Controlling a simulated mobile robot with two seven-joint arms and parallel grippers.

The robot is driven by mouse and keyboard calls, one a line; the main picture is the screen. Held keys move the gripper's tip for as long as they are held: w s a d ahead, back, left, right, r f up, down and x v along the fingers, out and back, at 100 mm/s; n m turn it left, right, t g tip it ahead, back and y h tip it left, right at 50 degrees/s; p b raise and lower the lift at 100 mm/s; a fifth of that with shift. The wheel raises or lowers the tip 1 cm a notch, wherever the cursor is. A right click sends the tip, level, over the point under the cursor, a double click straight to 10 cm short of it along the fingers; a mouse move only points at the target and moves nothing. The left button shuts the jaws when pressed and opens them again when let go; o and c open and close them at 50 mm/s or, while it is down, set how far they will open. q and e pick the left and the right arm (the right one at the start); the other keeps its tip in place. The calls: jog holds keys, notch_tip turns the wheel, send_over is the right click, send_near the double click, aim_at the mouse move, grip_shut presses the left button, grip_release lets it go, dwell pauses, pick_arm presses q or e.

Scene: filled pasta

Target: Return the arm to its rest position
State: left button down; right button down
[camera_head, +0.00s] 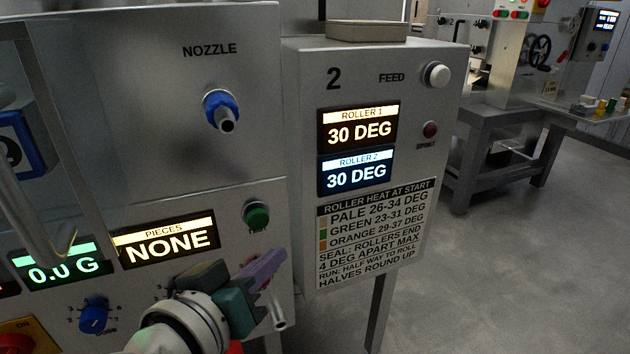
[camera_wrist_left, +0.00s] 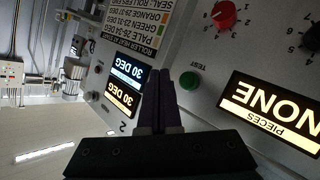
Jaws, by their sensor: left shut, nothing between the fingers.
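My left gripper (camera_head: 268,265) is at the lower middle of the head view, with its purple fingers in front of the machine's front panel (camera_head: 170,100). In the left wrist view its two dark fingers (camera_wrist_left: 158,98) are pressed together with nothing between them. A green button (camera_head: 256,215) is just above the fingers in the head view. The green button also shows in the left wrist view (camera_wrist_left: 189,80), to the right of the fingers. I cannot tell whether the fingers touch the panel. My right gripper is in neither view.
A pieces display (camera_head: 165,240) reads NONE. The feed box (camera_head: 390,90) stands right of the gripper, with two roller displays reading 30 DEG. A blue nozzle (camera_head: 221,108) sticks out above, and a blue knob (camera_head: 94,315) sits lower left. Open floor (camera_head: 500,270) lies to the right.

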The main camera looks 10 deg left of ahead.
pick_arm(q)
jog(key=s+a+r+m+g+y+p, duration=0.15)
jog(key=s+r+g+p, duration=0.25)
jog(key=s+r+p, duration=0.55)
jog(key=s+a+r+m+g+p, duration=0.25)
jog(key=s+r+p, duration=0.45)
jog(key=r+p, duration=0.5)
jog(key=s+a+r+m+g+y+p, duration=0.15)
jog(key=s+r+g+p, duration=0.25)
jog(key=s+r+p, duration=0.55)
notch_tip(320, 180, up, 36)
jog(key=w+h+p, duration=0.1)
jog(key=w+p, duration=0.1)
jog(key=p, duration=3.3)
jog(key=shift+w+a+f, duration=0.1)
jog(key=shift+f, duration=0.05)
